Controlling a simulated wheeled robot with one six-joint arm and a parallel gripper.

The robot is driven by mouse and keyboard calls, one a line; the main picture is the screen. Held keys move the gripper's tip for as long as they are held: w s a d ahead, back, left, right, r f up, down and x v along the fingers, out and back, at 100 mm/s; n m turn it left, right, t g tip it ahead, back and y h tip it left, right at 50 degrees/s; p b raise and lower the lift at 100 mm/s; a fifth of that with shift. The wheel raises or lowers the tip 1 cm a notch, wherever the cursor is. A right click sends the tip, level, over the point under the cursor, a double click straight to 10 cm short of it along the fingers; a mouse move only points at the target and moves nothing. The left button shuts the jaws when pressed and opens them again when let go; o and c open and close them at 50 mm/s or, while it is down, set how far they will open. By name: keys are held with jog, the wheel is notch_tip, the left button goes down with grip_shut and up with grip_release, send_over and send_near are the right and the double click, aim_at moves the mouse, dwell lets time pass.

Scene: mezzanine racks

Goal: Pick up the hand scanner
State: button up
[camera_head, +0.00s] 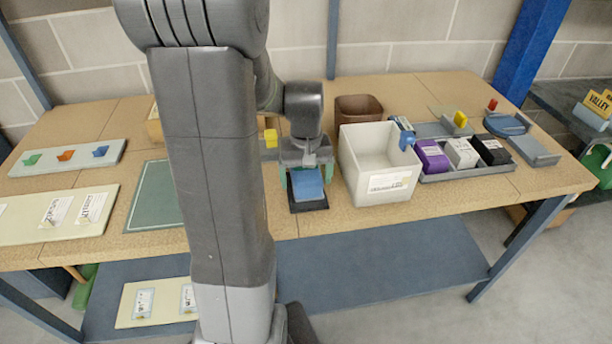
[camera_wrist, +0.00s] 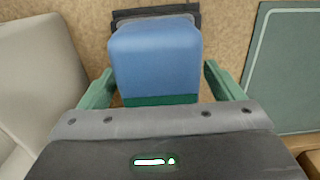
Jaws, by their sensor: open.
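A blue block-shaped thing (camera_head: 307,184), which looks like the hand scanner, stands at a dark base plate (camera_head: 309,206) on the table. My gripper (camera_head: 306,174) is over it, pointing down. In the wrist view the blue body (camera_wrist: 155,55) lies between the two green fingers of my gripper (camera_wrist: 160,85), with a gap showing on each side. The jaws are open and not closed on it. A dark green band shows along its near edge. Its lower part is hidden.
A white bin (camera_head: 380,165) stands close to the right, with a brown bin (camera_head: 358,107) behind it. A tray (camera_head: 470,172) of purple, white and black boxes is further right. A green mat (camera_head: 155,200) lies left.

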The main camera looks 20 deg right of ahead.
jog(key=shift+f, duration=0.25)
dwell(0.4)
jog(key=c, duration=1.2)
